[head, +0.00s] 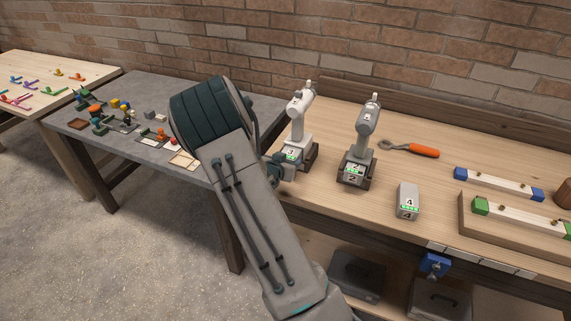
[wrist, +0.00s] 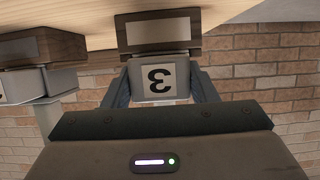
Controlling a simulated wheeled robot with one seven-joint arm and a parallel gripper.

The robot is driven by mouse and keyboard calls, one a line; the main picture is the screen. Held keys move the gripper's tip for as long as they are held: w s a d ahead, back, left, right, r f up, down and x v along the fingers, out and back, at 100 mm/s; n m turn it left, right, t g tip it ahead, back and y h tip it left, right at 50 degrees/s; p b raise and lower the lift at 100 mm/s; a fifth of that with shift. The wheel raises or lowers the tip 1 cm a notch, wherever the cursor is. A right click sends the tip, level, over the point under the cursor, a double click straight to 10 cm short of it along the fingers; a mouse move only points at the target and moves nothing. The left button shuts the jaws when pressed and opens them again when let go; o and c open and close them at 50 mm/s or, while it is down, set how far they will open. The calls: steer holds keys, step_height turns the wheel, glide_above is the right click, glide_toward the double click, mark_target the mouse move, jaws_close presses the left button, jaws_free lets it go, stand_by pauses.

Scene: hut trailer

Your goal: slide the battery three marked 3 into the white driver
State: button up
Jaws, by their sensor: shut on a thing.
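The white driver (head: 299,118) stands upright in a dark wooden stand at the left end of the wooden bench. The battery marked 3 (wrist: 157,80) is between my gripper's two fingers (wrist: 160,92), its label upside down in the wrist view. My gripper (head: 284,166) is shut on it at the driver's foot, level with the stand. The battery's green-lit top (head: 291,155) shows there in the head view. My gripper hides the driver's body in the wrist view, and I cannot tell how far in the battery sits.
A grey driver (head: 369,118) with a battery marked 2 stands to the right. A brick wall (head: 340,50) rises behind. A grey table (head: 110,88) with small parts is at left.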

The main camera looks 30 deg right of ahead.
steer(key=shift+w+d, duration=0.5)
steer(key=shift+d, duration=0.15)
steer(key=o, duration=1.2)
steer(key=shift+o, duration=0.2)
steer(key=shift+s+a, duration=0.1)
steer(key=shift+a, duration=0.05)
steer(key=shift+s+a, duration=0.9)
steer(key=shift+a, duration=0.25)
steer(key=shift+s+a, duration=0.9)
steer(key=shift+a, duration=0.25)
steer(key=p+v, duration=0.1)
steer(key=v, duration=0.2)
steer(key=p+v, duration=0.2)
steer(key=shift+s+a+r, duration=0.15)
steer(key=shift+r, duration=0.4)
